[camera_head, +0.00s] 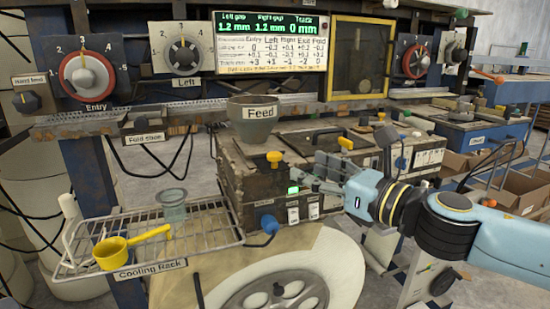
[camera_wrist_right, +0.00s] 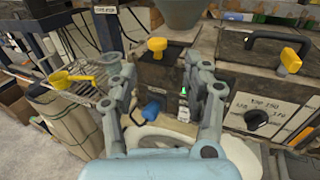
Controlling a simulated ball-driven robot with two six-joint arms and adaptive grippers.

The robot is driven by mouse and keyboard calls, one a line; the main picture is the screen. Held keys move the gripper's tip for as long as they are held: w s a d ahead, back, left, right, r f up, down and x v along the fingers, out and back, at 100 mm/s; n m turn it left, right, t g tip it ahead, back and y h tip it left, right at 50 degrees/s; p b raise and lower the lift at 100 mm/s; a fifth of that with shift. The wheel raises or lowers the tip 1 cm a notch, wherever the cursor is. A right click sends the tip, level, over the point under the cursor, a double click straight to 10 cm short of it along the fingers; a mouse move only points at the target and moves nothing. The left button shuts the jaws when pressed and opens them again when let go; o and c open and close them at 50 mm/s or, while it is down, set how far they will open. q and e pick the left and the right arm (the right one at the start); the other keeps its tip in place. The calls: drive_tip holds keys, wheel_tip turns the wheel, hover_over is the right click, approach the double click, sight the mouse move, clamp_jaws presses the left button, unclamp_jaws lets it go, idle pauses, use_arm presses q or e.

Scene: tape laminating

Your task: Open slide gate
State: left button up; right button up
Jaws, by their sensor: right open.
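No part is labelled slide gate. A yellow knob (camera_head: 274,158) sits on the front top edge of the machine box (camera_head: 250,190), below the grey Feed hopper (camera_head: 252,122). The knob also shows in the right wrist view (camera_wrist_right: 156,45), ahead of the fingers. A blue handle (camera_head: 268,225) sticks out low on the box front; it shows between the fingers in the right wrist view (camera_wrist_right: 151,111). My right gripper (camera_head: 312,181) is open and empty, close to the box front by a small green light (camera_head: 294,190). My left gripper is out of view.
A wire cooling rack (camera_head: 205,238) at left holds a yellow ladle (camera_head: 125,247) and a clear cup (camera_head: 173,204). Another yellow knob (camera_head: 345,143) and a black handle (camera_head: 327,134) top the unit at right. Dial panels and a display (camera_head: 270,42) stand behind.

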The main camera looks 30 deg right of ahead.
sight(279, 157)
drive_tip(key=w+p, duration=0.2)
drive_tip(key=w, duration=0.1)
drive_tip(key=w+a+p, duration=0.1)
drive_tip(key=w+p, duration=0.1)
drive_tip(key=w, duration=0.1)
drive_tip(key=w+p, duration=0.3)
drive_tip(key=shift+a+r, duration=0.15)
drive_tip(key=shift+a, duration=0.2)
drive_tip(key=shift+w+a, duration=0.15)
drive_tip(key=shift+w, duration=0.25)
